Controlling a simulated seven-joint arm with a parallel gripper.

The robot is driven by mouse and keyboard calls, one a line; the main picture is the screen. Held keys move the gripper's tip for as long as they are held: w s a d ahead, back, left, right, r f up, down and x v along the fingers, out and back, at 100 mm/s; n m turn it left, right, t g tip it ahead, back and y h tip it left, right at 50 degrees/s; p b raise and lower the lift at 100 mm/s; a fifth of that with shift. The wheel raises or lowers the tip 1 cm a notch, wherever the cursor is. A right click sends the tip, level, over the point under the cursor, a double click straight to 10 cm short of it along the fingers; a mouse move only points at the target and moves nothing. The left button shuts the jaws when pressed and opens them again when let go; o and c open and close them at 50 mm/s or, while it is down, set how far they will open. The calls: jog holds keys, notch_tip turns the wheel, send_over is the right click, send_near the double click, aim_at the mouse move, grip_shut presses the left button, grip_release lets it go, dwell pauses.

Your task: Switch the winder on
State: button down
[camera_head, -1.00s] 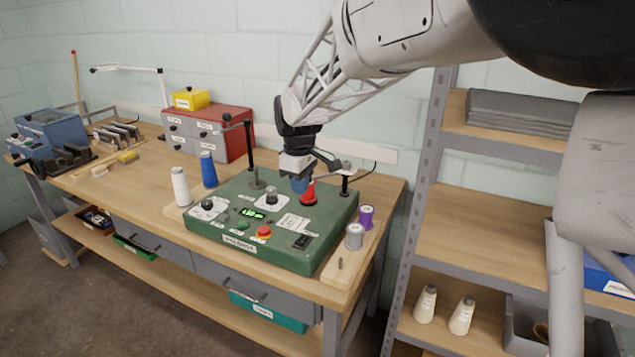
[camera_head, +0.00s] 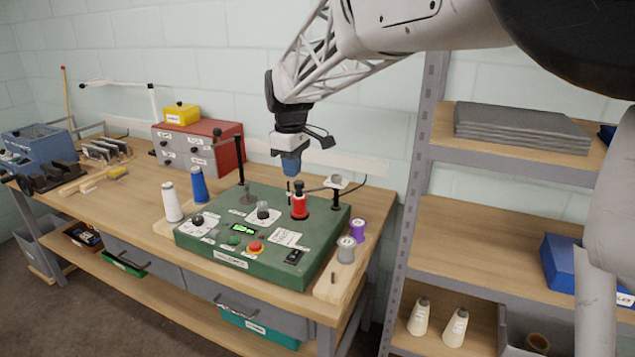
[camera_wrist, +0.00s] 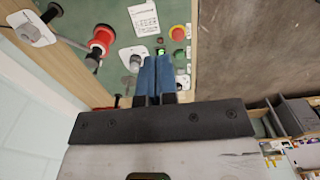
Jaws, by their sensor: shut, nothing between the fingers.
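White (camera_head: 171,203) and blue (camera_head: 198,185) thread cones stand left of the winder. Purple (camera_head: 358,230) and grey (camera_head: 346,250) spools stand on a wooden strip at right. A black post (camera_head: 240,160) rises behind the box. A metal shelf upright (camera_head: 412,170) is to the right.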

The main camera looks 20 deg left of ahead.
jog(key=shift+w+r, duration=0.2)
jog(key=shift+r, duration=1.2)
jog(key=shift+w+r, duration=0.2)
jog(key=shift+r, duration=1.2)
jog(key=shift+d, duration=0.1)
jog(key=s+d+m, duration=0.3)
jog(key=d, duration=0.8)
jog(key=s+d+m+t, duration=0.1)
jog(key=s+d+m, duration=0.15)
jog(key=d, duration=0.95)
jog(key=s+d+m, duration=0.2)
jog(key=d+m, duration=0.1)
jog(key=d, duration=0.8)
jog(key=s+d+f+m, duration=0.5)
jog(key=s+d+f, duration=0.1)
jog(key=s+d, duration=0.4)
jog(key=s+d+f+m+t, duration=0.1)
jog(key=s+d+f+m, duration=0.3)
jog(key=s+d, duration=0.7)
jog(key=shift+s+f+m+t, duration=0.35)
jog(key=shift+s+f, duration=0.1)
jog(key=shift+f, duration=0.4)
